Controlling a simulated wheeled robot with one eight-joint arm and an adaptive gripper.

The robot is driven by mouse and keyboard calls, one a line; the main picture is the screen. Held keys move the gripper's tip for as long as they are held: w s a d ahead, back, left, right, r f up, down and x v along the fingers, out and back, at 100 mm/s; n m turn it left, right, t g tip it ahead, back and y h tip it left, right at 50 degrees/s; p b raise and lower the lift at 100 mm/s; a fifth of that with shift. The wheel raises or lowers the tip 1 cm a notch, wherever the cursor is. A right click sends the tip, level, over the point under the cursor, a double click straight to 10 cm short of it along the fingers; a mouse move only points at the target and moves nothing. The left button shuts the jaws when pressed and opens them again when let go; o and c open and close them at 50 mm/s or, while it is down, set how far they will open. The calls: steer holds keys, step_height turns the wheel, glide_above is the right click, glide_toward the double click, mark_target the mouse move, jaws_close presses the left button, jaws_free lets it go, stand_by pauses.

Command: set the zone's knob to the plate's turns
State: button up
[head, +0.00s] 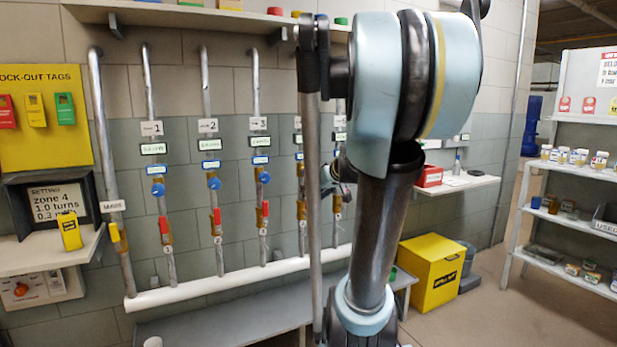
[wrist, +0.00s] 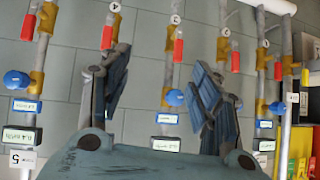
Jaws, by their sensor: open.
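The setting plate (head: 62,200) at the left of the head view reads zone 4, 1.0 turns; its last line is partly covered. Pipes numbered 1, 2 and 3 carry blue knobs (head: 214,183) above red levers. Zone 4's pipe is mostly hidden by my arm there. My gripper (wrist: 155,90) is open in the wrist view, its fingers spread, nothing between them touching. Behind the gap stands a pipe with a blue knob (wrist: 175,97) and a red lever (wrist: 178,50). Another pipe runs behind the left finger, its knob hidden. The pipe marked 5 has a blue knob (wrist: 16,79).
A white header pipe (head: 240,276) runs low along the wall, above a grey bench (head: 220,315). A shelf (head: 220,18) overhangs the pipes. A yellow box (head: 431,272) stands right of my arm. The floor at the right is clear up to the white shelves (head: 570,225).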

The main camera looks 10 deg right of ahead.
mark_target(310, 172)
steer(key=w+d+r+t, duration=0.2)
steer(key=w+d+r, duration=0.1)
steer(key=w, duration=0.3)
steer(key=w+d+r+t, duration=0.2)
steer(key=w+d+r, duration=0.2)
steer(key=w, duration=0.2)
steer(key=shift+h, duration=0.3)
steer(key=x, duration=1.1)
steer(key=f+x, duration=0.1)
steer(key=x, duration=0.5)
steer(key=shift+s+a, duration=0.15)
steer(key=c, duration=1)
